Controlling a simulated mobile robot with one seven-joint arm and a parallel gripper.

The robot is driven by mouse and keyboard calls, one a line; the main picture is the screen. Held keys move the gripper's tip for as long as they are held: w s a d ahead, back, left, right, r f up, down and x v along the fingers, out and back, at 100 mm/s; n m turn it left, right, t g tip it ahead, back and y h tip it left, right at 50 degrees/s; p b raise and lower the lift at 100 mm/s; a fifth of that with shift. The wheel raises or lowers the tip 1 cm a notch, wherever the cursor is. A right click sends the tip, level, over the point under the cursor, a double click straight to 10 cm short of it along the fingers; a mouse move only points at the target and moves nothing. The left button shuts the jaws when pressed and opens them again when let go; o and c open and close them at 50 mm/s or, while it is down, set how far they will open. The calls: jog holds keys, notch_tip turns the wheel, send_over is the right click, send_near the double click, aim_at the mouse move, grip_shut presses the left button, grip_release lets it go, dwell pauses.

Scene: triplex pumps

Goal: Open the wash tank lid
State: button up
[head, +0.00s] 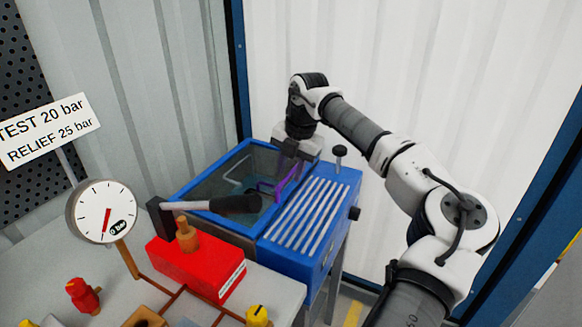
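The wash tank (333,235) is a blue box in the middle of the view. Its lid (205,192) is a dark see-through pane in a blue frame, and it looks shut and flat. A purple bracket-shaped handle (275,188) shows at the lid's right part. My gripper (290,160) points down over the back right of the lid, just above and behind the purple handle. Its fingertips are small and dark against the pane. I cannot tell whether they touch the handle or how far apart they are.
A slatted drain top (305,215) with a black knob (340,151) is to the right. A red block (195,268) and a gauge (103,210) stand in front left. Ribbed walls close off the back.

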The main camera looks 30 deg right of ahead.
grip_shut()
jog(key=shift+r, duration=0.15)
